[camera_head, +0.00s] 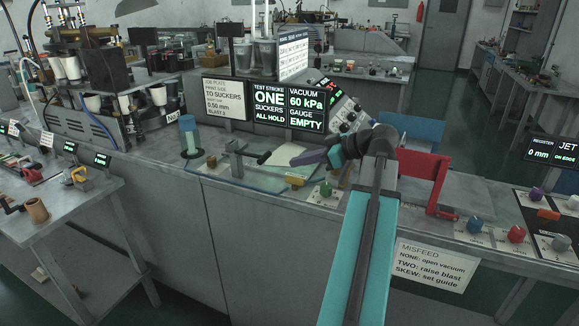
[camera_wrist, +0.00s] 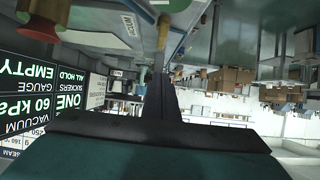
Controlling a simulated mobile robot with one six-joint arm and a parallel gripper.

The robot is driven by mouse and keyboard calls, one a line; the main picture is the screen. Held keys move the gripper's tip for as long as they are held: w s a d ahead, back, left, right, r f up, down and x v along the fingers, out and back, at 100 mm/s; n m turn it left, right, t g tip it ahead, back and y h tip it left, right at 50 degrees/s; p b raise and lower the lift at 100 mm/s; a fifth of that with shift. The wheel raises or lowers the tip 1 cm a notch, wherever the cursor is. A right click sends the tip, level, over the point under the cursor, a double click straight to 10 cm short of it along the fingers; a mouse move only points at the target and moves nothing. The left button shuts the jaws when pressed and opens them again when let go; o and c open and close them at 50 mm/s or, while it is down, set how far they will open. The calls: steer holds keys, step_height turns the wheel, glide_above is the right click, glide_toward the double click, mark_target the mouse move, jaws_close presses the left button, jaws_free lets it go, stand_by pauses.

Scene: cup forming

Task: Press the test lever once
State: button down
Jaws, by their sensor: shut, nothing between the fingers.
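What looks like the test lever (camera_head: 247,152) is a grey bar on a short post with a black grip (camera_head: 264,158), standing on the glass-like plate left of centre in the head view. The grip points right and slightly down. My gripper (camera_head: 294,162) reaches in from the right with its fingers shut and empty. Its tips point left toward the grip, with a small gap between them in the picture; depth and contact are unclear. In the wrist view the shut fingers (camera_wrist: 160,97) show as a dark bar. I cannot make out the lever there.
A screen (camera_head: 287,107) behind reads "TEST STROKE ONE, SUCKERS ALL HOLD" and "VACUUM 60 kPa, GAUGE EMPTY". A green knob (camera_head: 326,189) sits below my wrist, and a red bracket (camera_head: 428,180) stands to the right.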

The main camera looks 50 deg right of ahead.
steer(key=shift+v, duration=1.15)
steer(key=shift+r, duration=0.1)
